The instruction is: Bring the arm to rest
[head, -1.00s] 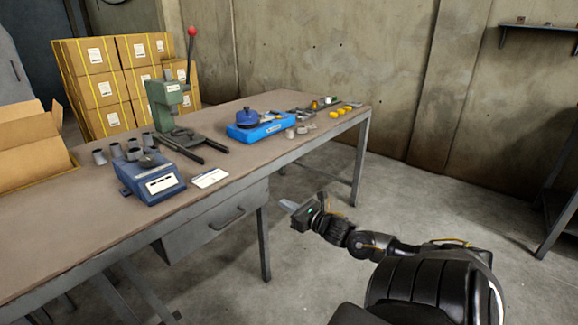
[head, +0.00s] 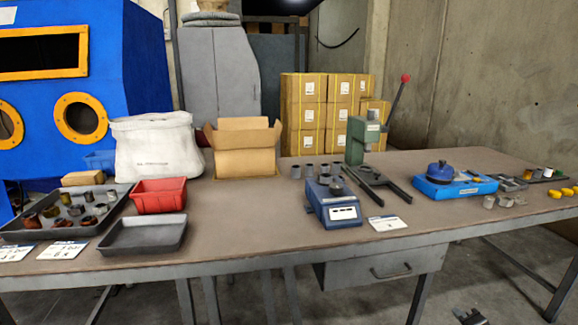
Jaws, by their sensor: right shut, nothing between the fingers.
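My right gripper (head: 469,315) shows only as a small dark piece at the bottom edge, right of centre. It is below and in front of the workbench (head: 250,232), apart from it, over the concrete floor. It is shut and holds nothing. Most of my right arm is out of the picture. My left gripper is not in view.
The bench carries a grey parts tray (head: 20,228), a red bin (head: 158,193), an empty grey tray (head: 142,234), a blue scale (head: 335,206), a green press (head: 362,140) and a blue fixture (head: 455,188). A drawer (head: 380,267) hangs underneath. A blue cabinet (head: 120,55) stands behind.

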